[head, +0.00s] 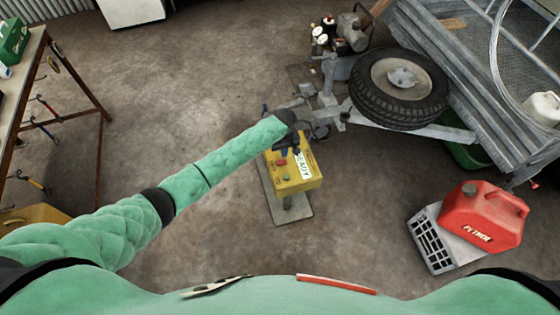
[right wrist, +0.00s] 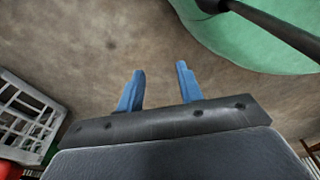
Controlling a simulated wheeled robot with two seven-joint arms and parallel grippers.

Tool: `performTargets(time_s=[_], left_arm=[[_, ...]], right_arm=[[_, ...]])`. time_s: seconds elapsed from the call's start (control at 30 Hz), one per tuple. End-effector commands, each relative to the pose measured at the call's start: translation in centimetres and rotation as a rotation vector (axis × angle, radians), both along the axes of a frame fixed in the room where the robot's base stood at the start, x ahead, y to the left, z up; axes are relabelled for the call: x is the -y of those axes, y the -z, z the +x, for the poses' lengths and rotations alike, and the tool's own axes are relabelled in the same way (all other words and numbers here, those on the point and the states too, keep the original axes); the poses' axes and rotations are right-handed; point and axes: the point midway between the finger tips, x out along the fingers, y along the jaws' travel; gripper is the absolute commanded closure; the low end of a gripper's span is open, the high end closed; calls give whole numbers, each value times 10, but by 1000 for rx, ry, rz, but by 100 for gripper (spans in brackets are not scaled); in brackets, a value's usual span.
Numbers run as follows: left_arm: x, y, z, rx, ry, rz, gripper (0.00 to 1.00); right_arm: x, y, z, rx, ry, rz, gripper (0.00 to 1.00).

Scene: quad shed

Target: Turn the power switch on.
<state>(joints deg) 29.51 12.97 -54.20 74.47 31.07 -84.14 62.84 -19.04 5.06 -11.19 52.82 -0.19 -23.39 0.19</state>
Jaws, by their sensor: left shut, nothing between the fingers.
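A yellow control box (head: 300,184) stands on a post with a grey base plate in the middle of the head view. Its top carries a red button (head: 282,161), a green button (head: 286,178) and a white lettered label (head: 303,165). I cannot tell which part is the power switch or whether it is on. My left gripper (head: 287,146) is shut and empty, over the far part of the box top, hiding some of it. I cannot tell if it touches. My right gripper (right wrist: 160,70) shows in the right wrist view, open and empty above the floor.
A trailer with a spare wheel (head: 400,85) stands at the upper right, its drawbar close beyond the box. A red petrol can (head: 482,218) and a grey crate (head: 430,240) are at the right. A workbench (head: 35,50) is at the left. Floor between is clear.

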Motion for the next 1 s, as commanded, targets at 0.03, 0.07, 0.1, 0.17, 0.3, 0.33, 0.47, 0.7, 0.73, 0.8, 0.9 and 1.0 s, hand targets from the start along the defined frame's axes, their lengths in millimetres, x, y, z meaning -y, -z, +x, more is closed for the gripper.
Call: performTargets(time_s=[0.03,0.07,0.1,0.17,0.3,0.33,0.47,0.7,0.73,0.8,0.9,1.0], left_arm=[[0,-3,0,0,0,0,100],[0,-3,0,0,0,0,100],[0,-5,0,0,0,0,100],[0,-6,0,0,0,0,100],[0,-10,0,0,0,0,100],[0,-10,0,0,0,0,100],[0,-14,0,-1,0,0,100],[0,-20,-1,-1,0,0,100],[0,-20,-1,-1,0,0,100],[0,-22,-1,-1,0,0,100],[0,-25,-1,-1,0,0,100],[0,-26,-1,-1,0,0,100]], right_arm=[[1,-1,-4,-3,0,-1,64],[1,0,-5,-4,0,-1,64],[1,0,-8,-5,0,-1,64],[2,1,-11,-8,0,-1,64],[4,2,-20,-15,0,-2,64],[4,2,-22,-15,0,-2,64],[6,3,-30,-21,0,-3,64],[9,5,-44,-31,-1,-5,64],[9,5,-46,-32,-1,-5,64],[10,5,-51,-36,-1,-6,64],[11,6,-57,-39,-1,-7,64],[12,6,-62,-42,0,-7,64]])
